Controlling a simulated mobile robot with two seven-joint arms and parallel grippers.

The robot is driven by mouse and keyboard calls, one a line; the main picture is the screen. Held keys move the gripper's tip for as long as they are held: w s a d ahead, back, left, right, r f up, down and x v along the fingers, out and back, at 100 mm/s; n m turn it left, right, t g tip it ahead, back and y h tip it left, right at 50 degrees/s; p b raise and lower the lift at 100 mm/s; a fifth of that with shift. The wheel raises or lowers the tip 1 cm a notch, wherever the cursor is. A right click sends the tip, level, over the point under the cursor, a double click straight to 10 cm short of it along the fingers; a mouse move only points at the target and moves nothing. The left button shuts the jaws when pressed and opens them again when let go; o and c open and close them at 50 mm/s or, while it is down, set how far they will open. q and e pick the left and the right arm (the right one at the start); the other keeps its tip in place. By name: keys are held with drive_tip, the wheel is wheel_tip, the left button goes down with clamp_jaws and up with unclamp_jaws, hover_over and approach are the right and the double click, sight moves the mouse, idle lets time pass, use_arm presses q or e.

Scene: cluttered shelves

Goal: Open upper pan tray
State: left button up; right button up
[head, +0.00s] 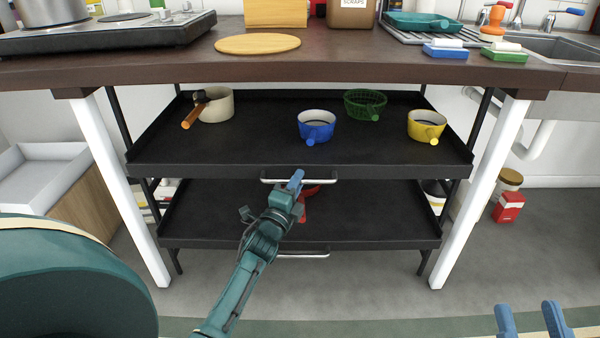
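The upper pan tray (270,150) is a black, low-rimmed tray under the wooden counter. A silver bar handle (325,181) is on its front edge.
The upper tray carries a cream pan (217,105), a blue pan (316,124), a green pan (365,103) and a yellow pan (427,124). The lower tray (375,215) has a red object (308,202) partly behind my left gripper. White table legs (125,190) flank the trays.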

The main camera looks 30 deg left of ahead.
use_arm(q)
drive_tip(key=shift+w+r, duration=0.1)
drive_tip(key=shift+w, duration=0.3)
drive_tip(key=shift+c, duration=0.3)
drive_tip(key=shift+s, duration=0.1)
clamp_jaws()
